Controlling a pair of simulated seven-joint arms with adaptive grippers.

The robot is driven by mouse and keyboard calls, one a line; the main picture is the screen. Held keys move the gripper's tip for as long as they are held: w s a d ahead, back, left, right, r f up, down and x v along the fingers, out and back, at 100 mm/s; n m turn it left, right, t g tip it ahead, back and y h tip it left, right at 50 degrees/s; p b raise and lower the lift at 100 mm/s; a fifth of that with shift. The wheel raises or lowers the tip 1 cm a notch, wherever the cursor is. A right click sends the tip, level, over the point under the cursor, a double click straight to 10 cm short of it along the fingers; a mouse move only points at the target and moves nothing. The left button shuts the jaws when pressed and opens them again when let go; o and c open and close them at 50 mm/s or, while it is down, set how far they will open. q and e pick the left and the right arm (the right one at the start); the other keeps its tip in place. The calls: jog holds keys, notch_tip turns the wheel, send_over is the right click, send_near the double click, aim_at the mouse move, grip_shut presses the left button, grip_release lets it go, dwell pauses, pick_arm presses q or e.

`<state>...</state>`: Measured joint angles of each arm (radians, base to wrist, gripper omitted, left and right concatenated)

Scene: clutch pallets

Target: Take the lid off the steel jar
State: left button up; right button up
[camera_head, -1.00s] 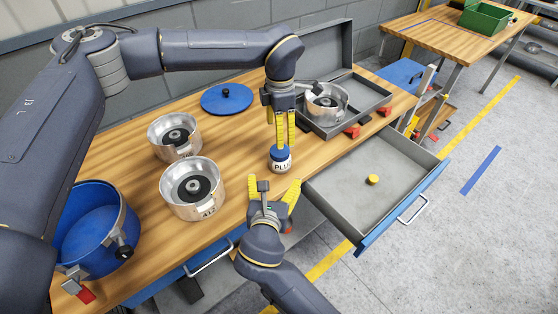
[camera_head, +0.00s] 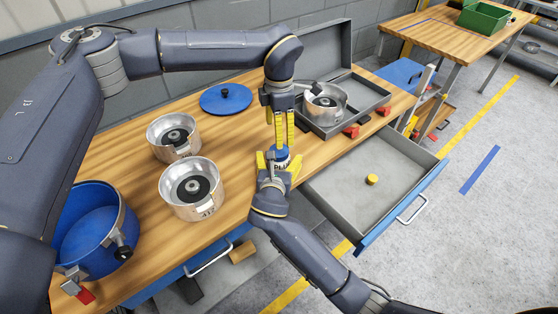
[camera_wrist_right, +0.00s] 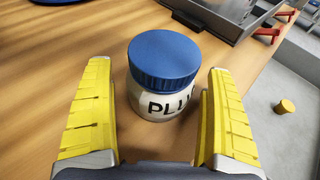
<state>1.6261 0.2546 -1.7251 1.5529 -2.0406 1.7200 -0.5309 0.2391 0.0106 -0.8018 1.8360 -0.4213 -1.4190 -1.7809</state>
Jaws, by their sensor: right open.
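A jar with a ribbed blue lid (camera_wrist_right: 164,58) and a pale body (camera_wrist_right: 168,107) stands upright on the wooden table; its label begins "PLU". The lid sits on the jar. In the head view the jar (camera_head: 281,165) is partly hidden by my grippers. My right gripper (camera_head: 278,164) is open, with its yellow fingers on either side of the jar; in the wrist view a gap shows beside each finger (camera_wrist_right: 160,110). My left gripper (camera_head: 284,148) points down over the jar. It does not show in the wrist view, and its finger gap is unclear.
Steel pots (camera_head: 174,139) (camera_head: 192,203) and a blue bin (camera_head: 92,230) stand left of the jar. A blue disc lid (camera_head: 226,98) lies behind. An open grey case (camera_head: 376,92) holds another pot. An open drawer (camera_head: 345,215) with a yellow cylinder (camera_head: 371,180) is at right.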

aim_at(279, 150)
jog(key=shift+w, duration=0.1)
grip_shut()
pick_arm(q)
jog(key=m, duration=2.2)
jog(key=shift+f+m, duration=0.3)
jog(key=shift+f, duration=3.65)
